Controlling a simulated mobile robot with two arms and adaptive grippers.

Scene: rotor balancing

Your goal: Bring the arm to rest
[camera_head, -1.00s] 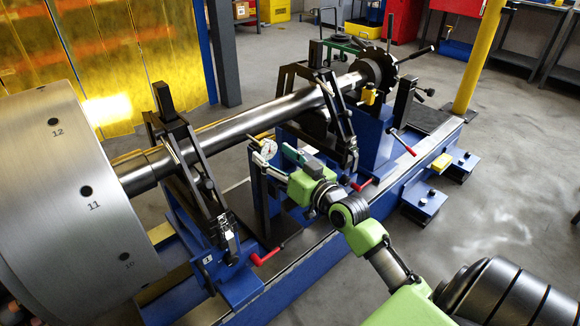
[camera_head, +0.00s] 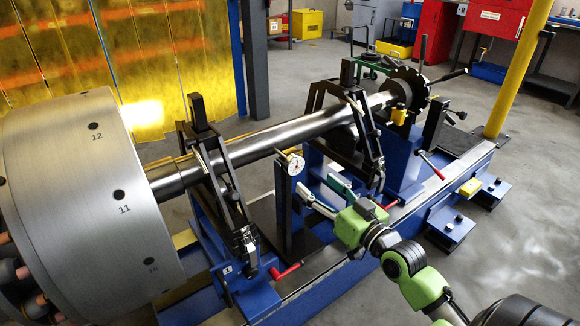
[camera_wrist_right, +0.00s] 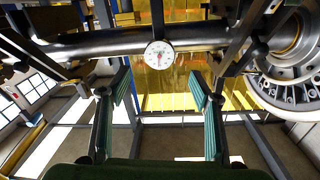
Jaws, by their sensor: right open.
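My right gripper (camera_head: 320,188) is open and empty, its green arm coming in from the lower right of the head view. Its fingers point toward a white dial gauge (camera_head: 294,163) and are apart from it, a little below and to the right. The gauge stands by a dark post (camera_head: 283,210) just in front of the steel shaft (camera_head: 262,145). In the right wrist view the dial (camera_wrist_right: 159,54) shows ahead, above the gap between my two green-padded fingers (camera_wrist_right: 160,92). My left gripper is not in view.
A large numbered steel rotor drum (camera_head: 90,225) fills the left. Two black shaft supports (camera_head: 228,190) (camera_head: 365,125) flank the gauge post, with red handles (camera_head: 285,272) low down near my gripper. The blue machine bed (camera_head: 330,270) runs below. Floor (camera_head: 520,225) at right is open.

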